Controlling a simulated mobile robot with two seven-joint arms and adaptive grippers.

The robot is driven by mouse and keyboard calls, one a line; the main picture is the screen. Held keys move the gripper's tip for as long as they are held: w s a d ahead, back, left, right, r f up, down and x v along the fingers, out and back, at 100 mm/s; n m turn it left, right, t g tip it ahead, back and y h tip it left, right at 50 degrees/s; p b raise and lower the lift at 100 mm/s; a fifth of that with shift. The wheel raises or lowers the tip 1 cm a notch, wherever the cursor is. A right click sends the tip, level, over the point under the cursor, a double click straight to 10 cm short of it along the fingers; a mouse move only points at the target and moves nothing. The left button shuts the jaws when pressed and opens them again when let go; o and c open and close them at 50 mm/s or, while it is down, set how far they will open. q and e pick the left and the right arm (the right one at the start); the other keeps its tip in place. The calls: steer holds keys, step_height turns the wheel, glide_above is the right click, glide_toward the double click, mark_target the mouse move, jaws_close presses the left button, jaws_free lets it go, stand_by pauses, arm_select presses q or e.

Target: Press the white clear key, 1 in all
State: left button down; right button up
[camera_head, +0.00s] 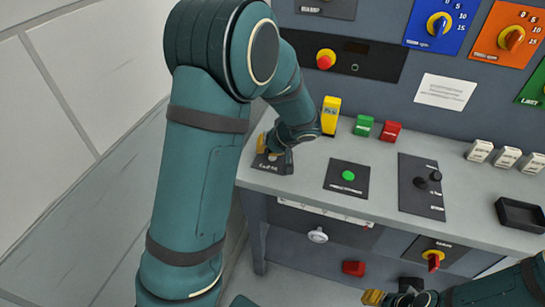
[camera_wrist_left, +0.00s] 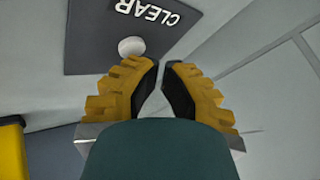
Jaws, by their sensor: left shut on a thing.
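The white clear key (camera_wrist_left: 131,46) is a round button on a dark plate (camera_wrist_left: 90,40) lettered CLEAR, in the left wrist view. In the head view the plate (camera_head: 268,166) lies at the bench's left end, and my gripper hides the key. My left gripper (camera_wrist_left: 165,64) has its yellow fingertips drawn close together, just beside the key in the picture. I cannot make out what is between them, nor the height above the plate. It also shows in the head view (camera_head: 262,148). My right gripper (camera_head: 374,297) is at the bottom edge, partly cut off, its opening unclear.
A yellow block (camera_head: 330,116), a green block (camera_head: 363,126) and a red block (camera_head: 391,131) stand behind. A green button plate (camera_head: 346,180) and a black knob plate (camera_head: 421,187) lie to the right. A black tray (camera_head: 521,214) sits at the right edge.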

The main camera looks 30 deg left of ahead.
arm_select(q)
steer(key=shift+f, duration=0.45)
stand_by(0.5)
stand_by(0.3)
steer(key=shift+r+p, duration=0.3)
steer(key=shift+r, duration=0.55)
steer(key=shift+r, duration=0.15)
steer(key=shift+r+p, duration=1.3)
steer(key=shift+r, duration=1.1)
